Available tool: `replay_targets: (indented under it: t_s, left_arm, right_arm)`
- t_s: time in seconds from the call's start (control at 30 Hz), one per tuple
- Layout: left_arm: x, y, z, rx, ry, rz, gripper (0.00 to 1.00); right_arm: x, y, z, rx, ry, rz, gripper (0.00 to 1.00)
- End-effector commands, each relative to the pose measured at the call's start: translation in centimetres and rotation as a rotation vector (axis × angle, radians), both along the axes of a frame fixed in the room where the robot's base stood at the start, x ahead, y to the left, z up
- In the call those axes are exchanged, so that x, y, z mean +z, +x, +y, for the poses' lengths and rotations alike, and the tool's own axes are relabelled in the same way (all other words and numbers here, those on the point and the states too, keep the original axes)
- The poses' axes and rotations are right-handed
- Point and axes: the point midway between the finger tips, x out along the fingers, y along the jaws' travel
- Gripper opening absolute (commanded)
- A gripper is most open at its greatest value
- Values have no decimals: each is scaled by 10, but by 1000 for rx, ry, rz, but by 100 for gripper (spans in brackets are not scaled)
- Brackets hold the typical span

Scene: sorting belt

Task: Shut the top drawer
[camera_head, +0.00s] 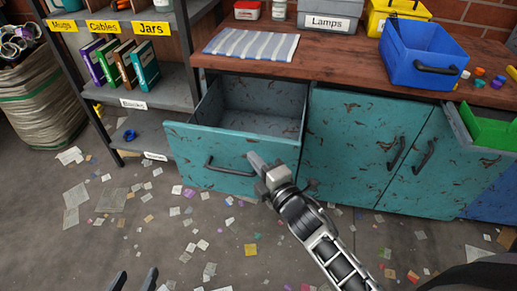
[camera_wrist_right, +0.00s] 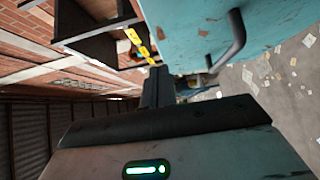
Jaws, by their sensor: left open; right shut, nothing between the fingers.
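The top drawer (camera_head: 190,148) of the teal cabinet is pulled out, and its grey inside looks empty. Its worn teal front carries a dark bar handle (camera_head: 230,172). My right gripper (camera_head: 258,164) is shut and empty at the right part of the drawer front, right of the handle; I cannot tell whether it touches. In the right wrist view, the shut fingers (camera_wrist_right: 157,88) point ahead beside the teal front (camera_wrist_right: 272,22), with a handle (camera_wrist_right: 232,42) to their right. My left gripper (camera_head: 135,283) is open, low over the floor, with only its fingertips showing.
The wooden worktop (camera_head: 330,55) holds a striped cloth (camera_head: 252,44), a blue bin (camera_head: 415,58) and a yellow bin. Closed cabinet doors (camera_head: 350,140) stand right of the drawer. A shelf with books (camera_head: 145,65) is at left. Scraps litter the floor.

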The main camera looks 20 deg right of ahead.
Motion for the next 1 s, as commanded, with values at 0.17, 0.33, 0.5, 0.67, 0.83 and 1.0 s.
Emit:
replay_targets:
  t_s: [0.17,0.33,0.5,0.67,0.83,1.0]
  left_arm:
    - [-1,0,0,1,1,-1,47]
    - [0,0,0,1,1,-3,47]
    - [0,0,0,0,0,-2,47]
    - [0,-1,0,0,1,-1,47]
    - [-1,-1,0,0,1,0,47]
    - [-2,-1,0,-1,1,1,47]
  right_arm:
    - [0,25,-13,0,-2,1,0]
    - [-1,36,-20,1,-1,2,0]
    - [0,38,-21,1,2,1,0]
    - [0,38,-21,1,1,2,0]
    - [0,38,-23,1,1,1,0]
    - [-1,45,-32,-1,-2,1,0]
